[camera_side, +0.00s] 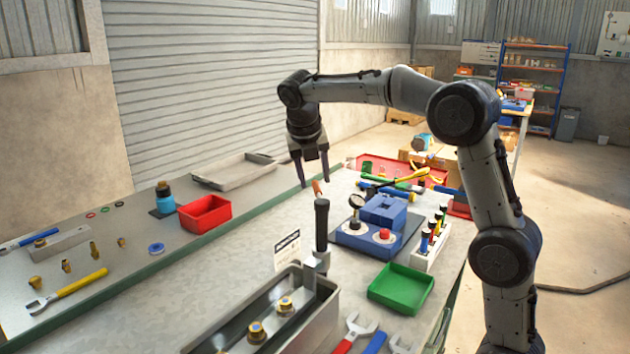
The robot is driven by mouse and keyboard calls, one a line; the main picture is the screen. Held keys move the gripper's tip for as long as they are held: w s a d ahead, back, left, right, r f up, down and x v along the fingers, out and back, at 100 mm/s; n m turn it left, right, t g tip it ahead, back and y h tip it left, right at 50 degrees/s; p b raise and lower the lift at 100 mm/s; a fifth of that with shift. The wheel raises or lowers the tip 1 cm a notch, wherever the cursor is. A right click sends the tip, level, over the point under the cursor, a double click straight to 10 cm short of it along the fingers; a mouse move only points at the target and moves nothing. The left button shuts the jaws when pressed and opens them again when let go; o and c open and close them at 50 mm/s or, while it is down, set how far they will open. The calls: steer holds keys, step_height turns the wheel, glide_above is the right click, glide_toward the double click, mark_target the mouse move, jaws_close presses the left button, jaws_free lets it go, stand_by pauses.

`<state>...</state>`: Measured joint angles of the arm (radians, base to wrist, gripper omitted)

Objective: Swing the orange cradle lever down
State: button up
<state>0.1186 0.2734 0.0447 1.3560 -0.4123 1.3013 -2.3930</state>
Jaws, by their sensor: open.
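A small orange piece (317,187) shows just above an upright black handle (321,222); it looks like the tip of the orange lever, but its pivot and cradle cannot be made out. The black handle stands at the far end of a grey metal tank (322,318) that holds brass fittings. My gripper (313,178) points down with its two dark fingers apart. It is open and empty, and its fingertips appear just above the orange tip in this view. Whether they touch it cannot be told.
A blue block fixture (384,208) with a gauge stands right of the handle. A green tray (401,289) is in front of it. A red bin (205,214) and a grey tray (235,171) lie left. Wrenches lie at the front, and a small sign (287,250) stands by the tank.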

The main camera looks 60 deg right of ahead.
steer(key=shift+x, duration=0.8)
jaws_close()
steer(key=shift+r, duration=0.1)
stand_by(0.8)
